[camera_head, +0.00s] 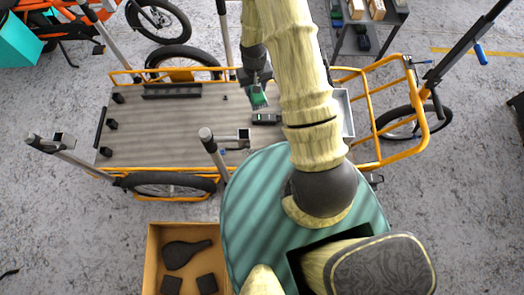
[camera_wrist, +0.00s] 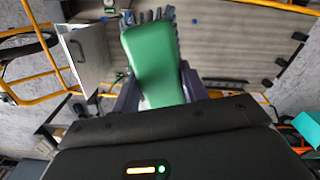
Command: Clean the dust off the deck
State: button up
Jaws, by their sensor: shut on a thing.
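The deck (camera_head: 165,125) is a grey plank bed in the orange frame of a cargo bike; it also fills the upper right of the wrist view (camera_wrist: 240,35). My gripper (camera_head: 256,84) is over the deck's right half, shut on a green-handled brush (camera_head: 258,98). In the wrist view the fingers (camera_wrist: 157,92) pinch both sides of the brush's green handle (camera_wrist: 150,60), with dark bristles at its far end. I cannot tell whether the bristles touch the deck. No dust can be made out at this size.
A dark bar (camera_head: 171,91) lies near the deck's far edge. Upright posts (camera_head: 214,150) rise at its edges. A grey metal box (camera_head: 346,113) stands at its right end. The deck's left middle is clear.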

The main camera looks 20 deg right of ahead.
notch_tip(320, 180, down, 58)
jog(key=s+n+b, duration=0.2)
jog(key=n+b, duration=2.1)
jog(key=b, duration=3.2)
jog(key=shift+s+d+n, duration=0.2)
jog(key=shift+d+n, duration=0.1)
jog(key=shift+f, duration=0.1)
